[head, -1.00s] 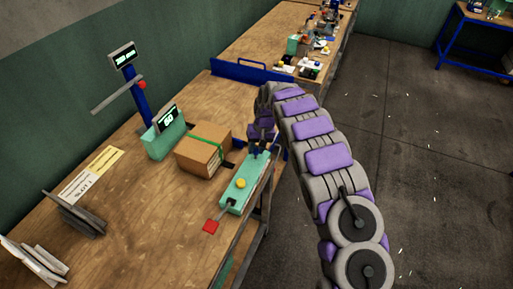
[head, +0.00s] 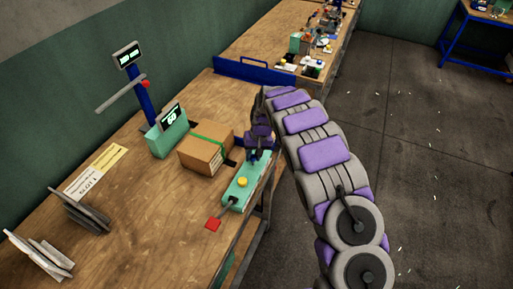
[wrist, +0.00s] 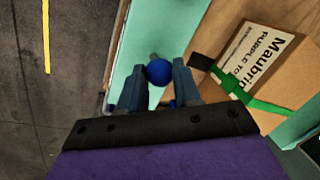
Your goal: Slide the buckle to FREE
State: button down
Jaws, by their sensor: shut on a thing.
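My gripper (head: 258,151) is at the far end of the teal device (head: 238,194) along the table's right edge. In the wrist view my gripper (wrist: 160,82) is shut on a blue ball knob (wrist: 159,71), which sits between its two fingers. I take this knob as the buckle's handle; no FREE mark is readable.
A teal display unit (head: 168,137) reads 60. Behind it is a blue post (head: 139,97) with a bar and a small screen. A low blue rail (head: 253,71) crosses the table beyond the box. Grey plates (head: 82,211) stand at the left. The floor at right is clear.

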aim_at(260, 164)
jog(key=shift+s+a, duration=0.2)
jog(key=shift+s, duration=0.2)
jog(key=c, duration=0.8)
grip_release()
jog(key=shift+s+a, duration=0.1)
jog(key=shift+s, duration=0.05)
jog(key=shift+d+r, duration=0.2)
jog(key=shift+r, duration=0.3)
jog(key=d+r+p, duration=0.1)
jog(key=r, duration=0.9)
jog(key=w+d+r+p, duration=0.1)
jog(key=r, duration=0.5)
jog(key=shift+d+p, duration=0.3)
jog(key=shift+d, duration=0.05)
